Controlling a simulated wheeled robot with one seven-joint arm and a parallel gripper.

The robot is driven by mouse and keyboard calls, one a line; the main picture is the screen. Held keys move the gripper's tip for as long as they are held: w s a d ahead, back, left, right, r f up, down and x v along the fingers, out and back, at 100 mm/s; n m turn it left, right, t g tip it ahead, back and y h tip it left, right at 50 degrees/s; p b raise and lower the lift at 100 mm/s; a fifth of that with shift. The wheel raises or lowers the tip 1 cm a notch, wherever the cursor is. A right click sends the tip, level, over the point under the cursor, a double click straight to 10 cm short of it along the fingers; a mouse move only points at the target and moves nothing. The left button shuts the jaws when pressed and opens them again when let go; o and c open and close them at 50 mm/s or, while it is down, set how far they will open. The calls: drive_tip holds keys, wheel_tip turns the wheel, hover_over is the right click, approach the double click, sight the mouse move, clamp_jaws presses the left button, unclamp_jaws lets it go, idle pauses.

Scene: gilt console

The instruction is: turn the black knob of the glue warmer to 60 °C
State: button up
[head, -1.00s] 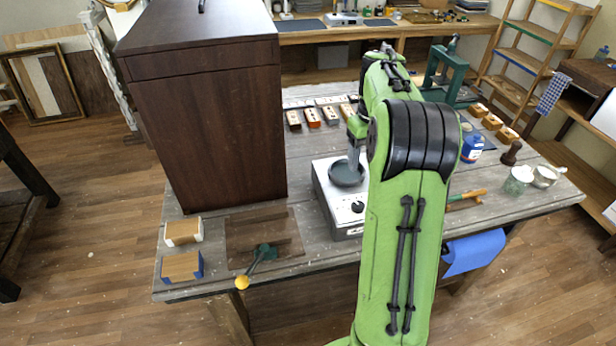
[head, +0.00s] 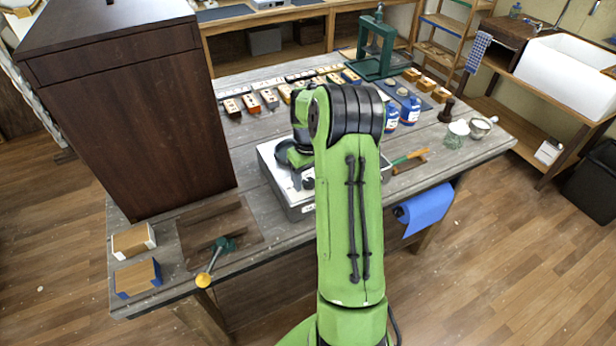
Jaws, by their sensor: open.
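My gripper (head: 297,179) is low over the front of the warmer, small and partly hidden by my own wrist and arm. It is open, and I see nothing held in it. The black knob (head: 308,183) shows only as a dark patch on the front right, close to the gripper. Whether they touch, the knob's pointer and the scale marks cannot be made out.
A tall dark wooden cabinet (head: 138,120) stands left of the warmer. Two small blocks and a board with a yellow-knobbed lever (head: 204,279) lie at the front left. Blue-and-white bottles (head: 410,112), a green press (head: 377,50) and a green-handled tool (head: 408,157) are to the right and behind.

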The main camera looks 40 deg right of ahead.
drive_tip(key=shift+c, duration=0.2)
drive_tip(key=c, duration=1)
drive_tip(key=m, duration=0.4)
drive_tip(key=shift+m+b, duration=0.4)
drive_tip(key=m, duration=0.4)
drive_tip(key=shift+d+m+b, duration=0.1)
drive_tip(key=shift+m+b, duration=0.2)
drive_tip(key=m, duration=0.4)
drive_tip(key=shift+s+b, duration=0.1)
drive_tip(key=shift+b, duration=0.25)
drive_tip(key=shift+r+m+b, duration=0.1)
drive_tip(key=shift+m+b, duration=0.25)
drive_tip(key=shift+m, duration=1.85)
